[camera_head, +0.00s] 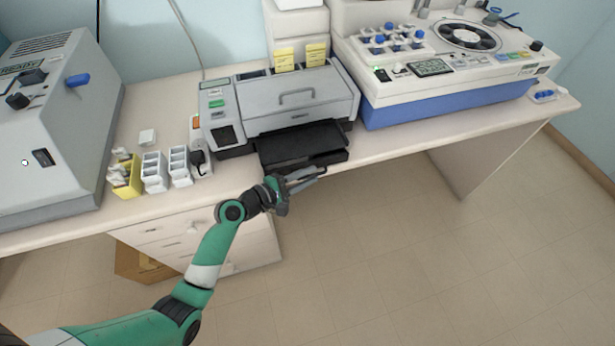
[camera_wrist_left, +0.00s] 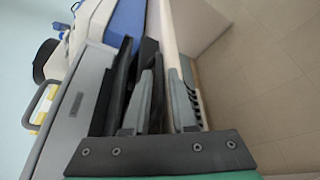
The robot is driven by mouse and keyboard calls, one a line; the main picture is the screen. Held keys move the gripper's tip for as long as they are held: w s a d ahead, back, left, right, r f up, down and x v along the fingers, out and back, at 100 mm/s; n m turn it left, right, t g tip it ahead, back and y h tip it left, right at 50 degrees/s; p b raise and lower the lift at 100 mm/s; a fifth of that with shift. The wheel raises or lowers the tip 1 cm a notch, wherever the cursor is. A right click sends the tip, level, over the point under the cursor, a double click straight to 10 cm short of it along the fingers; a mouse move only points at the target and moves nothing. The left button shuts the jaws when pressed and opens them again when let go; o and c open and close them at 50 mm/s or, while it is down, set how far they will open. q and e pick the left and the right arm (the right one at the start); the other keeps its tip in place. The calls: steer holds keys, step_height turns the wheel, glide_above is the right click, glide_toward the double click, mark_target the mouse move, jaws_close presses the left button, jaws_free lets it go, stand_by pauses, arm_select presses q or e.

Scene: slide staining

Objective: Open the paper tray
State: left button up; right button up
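The grey printer (camera_head: 287,97) stands on the desk with its black paper tray (camera_head: 302,145) sticking out at the front over the desk edge. In the left wrist view, the printer (camera_wrist_left: 80,104) is at the left, with the dark tray (camera_wrist_left: 118,88) beside it. My left gripper (camera_head: 316,176) is just in front of and below the tray's front edge. Whether a finger touches the tray cannot be told. My right gripper is not in view.
A large grey machine (camera_head: 50,130) stands at the left, with small white and yellow holders (camera_head: 153,170) between it and the printer. A white and blue device (camera_head: 450,65) stands close on the printer's right. The floor (camera_head: 400,260) before the desk is clear.

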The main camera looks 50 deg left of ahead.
arm_select(q)
jaws_close()
stand_by(1.4)
